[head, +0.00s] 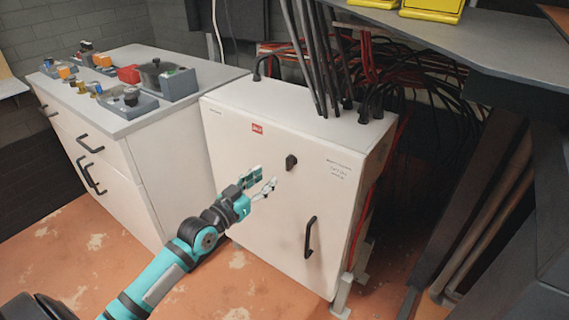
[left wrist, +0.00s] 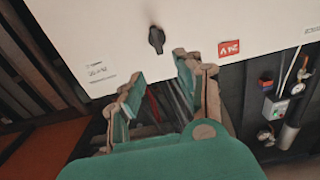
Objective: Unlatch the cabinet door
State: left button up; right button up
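The cabinet (head: 262,215) is a white box whose door carries a black latch knob (head: 291,162) near its upper middle and a black vertical handle (head: 310,237) at lower right. The latch knob also shows in the left wrist view (left wrist: 156,39), just beyond the fingertips. My left gripper (head: 265,183) is in front of the door, left of and a little below the latch knob in the head view. In the left wrist view my left gripper (left wrist: 158,68) has its fingers apart with nothing between them, and it appears clear of the knob. My right gripper is not in view.
A white drawer unit (head: 110,150) with switches and boxes on top stands left of the cabinet. Black cables (head: 318,60) rise from the cabinet top. A dark table (head: 500,50) with yellow items overhangs at right. The orange floor in front is open.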

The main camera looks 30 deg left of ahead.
aim_at(287, 160)
pick_arm(q)
jog(key=w, duration=0.3)
jog(key=w+d, duration=0.1)
jog(key=w, duration=0.2)
jog(key=w+b, duration=0.1)
jog(key=w, duration=0.2)
jog(key=shift+w+d, duration=0.2)
jog(key=shift+w, duration=0.1)
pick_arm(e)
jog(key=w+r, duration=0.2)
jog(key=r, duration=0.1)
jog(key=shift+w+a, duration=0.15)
pick_arm(q)
jog(key=shift+c, duration=0.2)
grip_shut()
